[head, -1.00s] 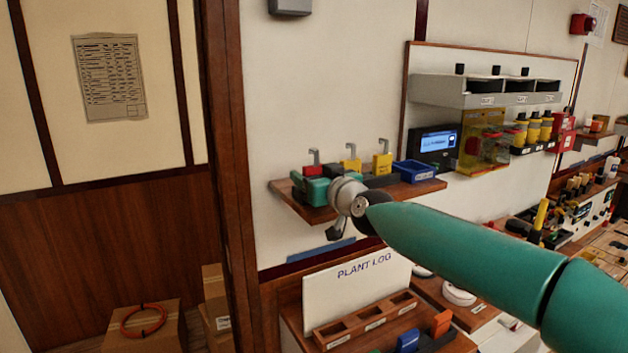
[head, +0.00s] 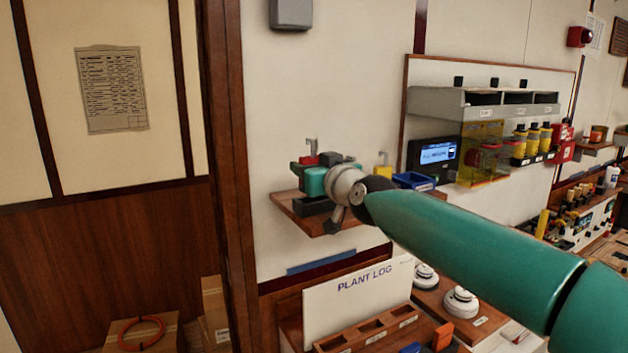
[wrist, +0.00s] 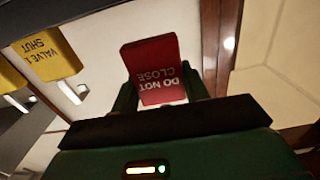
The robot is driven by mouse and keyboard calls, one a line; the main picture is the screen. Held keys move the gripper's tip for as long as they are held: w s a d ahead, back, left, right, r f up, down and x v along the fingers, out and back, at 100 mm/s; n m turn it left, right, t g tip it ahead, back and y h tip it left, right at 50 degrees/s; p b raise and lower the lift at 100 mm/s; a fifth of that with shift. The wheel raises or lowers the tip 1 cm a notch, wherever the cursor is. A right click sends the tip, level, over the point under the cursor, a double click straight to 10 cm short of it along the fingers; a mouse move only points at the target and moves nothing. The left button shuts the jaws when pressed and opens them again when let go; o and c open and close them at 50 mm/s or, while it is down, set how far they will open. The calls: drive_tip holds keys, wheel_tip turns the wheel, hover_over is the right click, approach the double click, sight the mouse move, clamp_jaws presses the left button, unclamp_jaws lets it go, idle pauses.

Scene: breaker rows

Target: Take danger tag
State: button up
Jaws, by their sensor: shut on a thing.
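The danger tag is red with white "DO NOT CLOSE" lettering. In the wrist view the red tag (wrist: 153,65) sits between the two fingers of my gripper (wrist: 158,95), which is shut on it. In the head view my green gripper (head: 315,180) is above the left part of a wooden wall shelf (head: 292,204), and the red tag (head: 308,160) shows just behind and above it with a grey hook on top. My gripper and wrist hide part of the shelf and of what stands on it.
The wrist view shows a yellow "VALVE 1 SHUT" tag (wrist: 45,55). A plant log board (head: 345,300) is below; a dark wooden post (head: 230,170) stands left.

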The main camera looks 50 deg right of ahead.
drive_tip(key=s+a+r, duration=0.4)
drive_tip(key=a+r, duration=0.3)
drive_tip(key=a, duration=0.4)
drive_tip(key=shift+s+r, duration=0.4)
